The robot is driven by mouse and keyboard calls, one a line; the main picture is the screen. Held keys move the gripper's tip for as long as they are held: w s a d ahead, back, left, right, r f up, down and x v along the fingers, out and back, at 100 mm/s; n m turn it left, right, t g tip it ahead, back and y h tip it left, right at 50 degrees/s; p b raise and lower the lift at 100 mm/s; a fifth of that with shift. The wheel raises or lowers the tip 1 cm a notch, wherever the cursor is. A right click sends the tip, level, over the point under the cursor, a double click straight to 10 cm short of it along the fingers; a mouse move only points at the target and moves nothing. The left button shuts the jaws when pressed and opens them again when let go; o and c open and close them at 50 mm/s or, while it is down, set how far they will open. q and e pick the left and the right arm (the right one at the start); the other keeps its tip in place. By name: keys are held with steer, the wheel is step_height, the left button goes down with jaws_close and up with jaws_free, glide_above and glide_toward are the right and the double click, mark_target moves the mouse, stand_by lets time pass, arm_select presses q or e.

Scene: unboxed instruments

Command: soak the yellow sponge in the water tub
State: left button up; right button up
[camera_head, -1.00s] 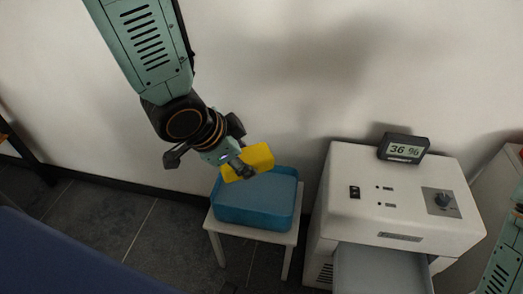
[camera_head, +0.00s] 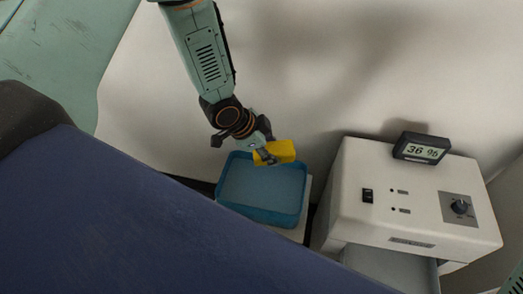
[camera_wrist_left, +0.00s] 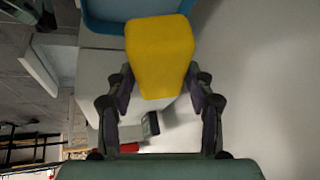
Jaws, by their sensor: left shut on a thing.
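The yellow sponge (camera_head: 280,151) is held in my left gripper (camera_head: 264,154), above the far right part of the blue water tub (camera_head: 262,217). In the left wrist view the sponge (camera_wrist_left: 160,50) sits between the two fingers, and my left gripper (camera_wrist_left: 160,95) is shut on it. The tub's blue rim (camera_wrist_left: 100,22) shows behind the sponge at the top of that view. The tub holds pale water and stands on a small white stand (camera_head: 296,234). My right gripper is not in view; only a bit of my right arm shows at the lower right corner.
A white machine (camera_head: 385,210) with a knob and a switch stands right of the tub. A display reading 36 % (camera_head: 421,148) sits on its top. A grey tray or drawer (camera_head: 385,265) juts from its front. A pale wall rises close behind.

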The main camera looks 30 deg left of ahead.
arm_select(q)
steer(key=a+f, duration=0.3)
steer(key=f, duration=0.1)
steer(key=shift+s, duration=0.35)
steer(key=shift+w+a+f, duration=0.1)
steer(key=shift+a+f, duration=0.05)
steer(key=shift+f, duration=0.2)
steer(key=f+b, duration=0.2)
steer(key=b, duration=0.4)
glide_above(260, 198)
step_height(260, 198, down, 4)
steer(key=shift+w+f+b, duration=0.1)
steer(key=shift+f+b, duration=0.15)
steer(key=shift+b, duration=0.25)
steer(key=shift+f+b, duration=0.45)
steer(key=shift+f, duration=0.35)
steer(key=shift+f+b, duration=3.35)
steer(key=shift+f, duration=1.65)
